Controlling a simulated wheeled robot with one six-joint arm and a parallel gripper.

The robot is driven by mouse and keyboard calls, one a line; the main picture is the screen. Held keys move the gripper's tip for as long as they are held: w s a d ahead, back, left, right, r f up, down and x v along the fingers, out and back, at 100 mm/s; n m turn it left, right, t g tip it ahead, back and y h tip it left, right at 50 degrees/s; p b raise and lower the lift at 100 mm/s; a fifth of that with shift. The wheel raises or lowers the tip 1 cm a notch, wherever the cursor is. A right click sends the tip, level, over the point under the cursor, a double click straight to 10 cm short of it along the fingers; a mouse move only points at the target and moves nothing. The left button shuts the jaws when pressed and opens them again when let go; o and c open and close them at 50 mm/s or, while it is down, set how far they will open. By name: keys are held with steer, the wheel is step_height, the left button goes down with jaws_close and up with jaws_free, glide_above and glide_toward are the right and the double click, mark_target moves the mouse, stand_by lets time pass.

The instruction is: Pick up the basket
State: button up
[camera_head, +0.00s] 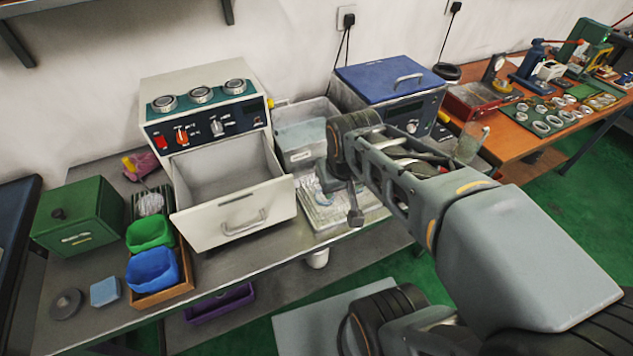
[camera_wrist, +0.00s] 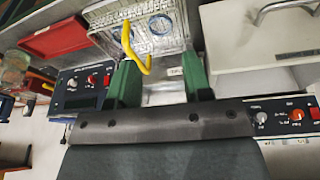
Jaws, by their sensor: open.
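The basket (camera_wrist: 160,22) is a pale wire-mesh tray holding blue-tinted rings, at the top of the wrist view. Its bent yellow handle (camera_wrist: 128,42) reaches down toward my left green finger and overlaps its tip in the picture. My gripper (camera_wrist: 161,62) is open, with nothing clasped between its fingers. In the head view, the basket (camera_head: 322,208) sits at the bench's front edge, partly hidden by my arm. My fingertips are not clear there. Whether a finger touches the handle I cannot tell.
A cream machine with an open drawer (camera_head: 232,215) stands left of the basket. A grey tub (camera_head: 300,150) is behind it, and a blue-lidded machine (camera_head: 390,75) is at the back right. Green and blue bins (camera_head: 152,270) stand farther left.

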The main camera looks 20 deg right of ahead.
steer(key=w+d+n+g+h, duration=0.1)
steer(key=w+d+g+h, duration=0.3)
steer(key=w, duration=1)
steer(key=d+f, duration=0.1)
steer(key=f, duration=0.1)
steer(key=f+y, duration=0.1)
steer(key=f, duration=0.2)
steer(key=d+f+t+y, duration=0.1)
steer(key=f, duration=0.1)
steer(key=shift+w+d+f+p, duration=0.2)
steer(key=shift+w+d+p, duration=0.1)
steer(key=shift+p, duration=0.05)
steer(key=shift+p+x, duration=0.3)
steer(key=shift+x, duration=2.85)
steer(key=shift+s+a, duration=0.1)
steer(key=shift+c, duration=0.3)
jaws_close()
